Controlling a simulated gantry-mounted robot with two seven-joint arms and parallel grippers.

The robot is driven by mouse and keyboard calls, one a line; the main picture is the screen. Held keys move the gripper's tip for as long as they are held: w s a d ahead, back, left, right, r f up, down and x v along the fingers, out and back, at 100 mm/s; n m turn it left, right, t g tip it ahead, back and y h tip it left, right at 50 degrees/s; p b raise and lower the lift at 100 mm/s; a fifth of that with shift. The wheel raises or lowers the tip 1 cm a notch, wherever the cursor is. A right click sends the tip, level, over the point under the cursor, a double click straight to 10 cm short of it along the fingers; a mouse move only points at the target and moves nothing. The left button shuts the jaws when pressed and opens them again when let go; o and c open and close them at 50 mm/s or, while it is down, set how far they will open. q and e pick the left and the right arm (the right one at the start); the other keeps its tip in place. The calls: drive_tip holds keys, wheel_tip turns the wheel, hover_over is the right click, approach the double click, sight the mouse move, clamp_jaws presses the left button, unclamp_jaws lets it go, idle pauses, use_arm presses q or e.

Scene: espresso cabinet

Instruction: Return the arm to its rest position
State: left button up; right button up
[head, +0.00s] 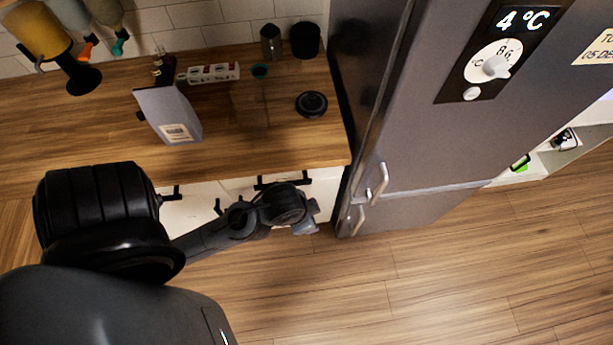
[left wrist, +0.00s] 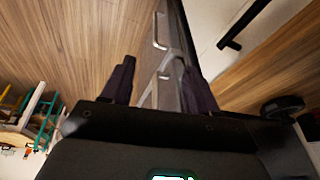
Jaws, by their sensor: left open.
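My left arm (head: 205,238) reaches in from the left in the head view, stretched past the front of the counter. Its left gripper (head: 306,226) is in front of the white drawers, a little left of the fridge's lower handles. In the left wrist view the two dark fingers of the left gripper (left wrist: 159,66) stand apart with nothing held between them. The fridge handles (left wrist: 161,30) show beyond the gap between the fingers. My right gripper is in neither view.
A grey fridge (head: 445,135) stands right of the wooden counter (head: 270,155). The counter carries a grey bag (head: 168,113), a white strip-shaped item (head: 212,73), a black round object (head: 311,104) and a dark canister (head: 305,40). Black drawer handles (head: 283,182) protrude. The wooden floor (head: 420,275) is clear.

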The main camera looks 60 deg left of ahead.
use_arm(q)
drive_tip(key=shift+s+d+r, duration=0.2)
drive_tip(key=shift+s+d, duration=0.5)
drive_tip(key=shift+d, duration=0.3)
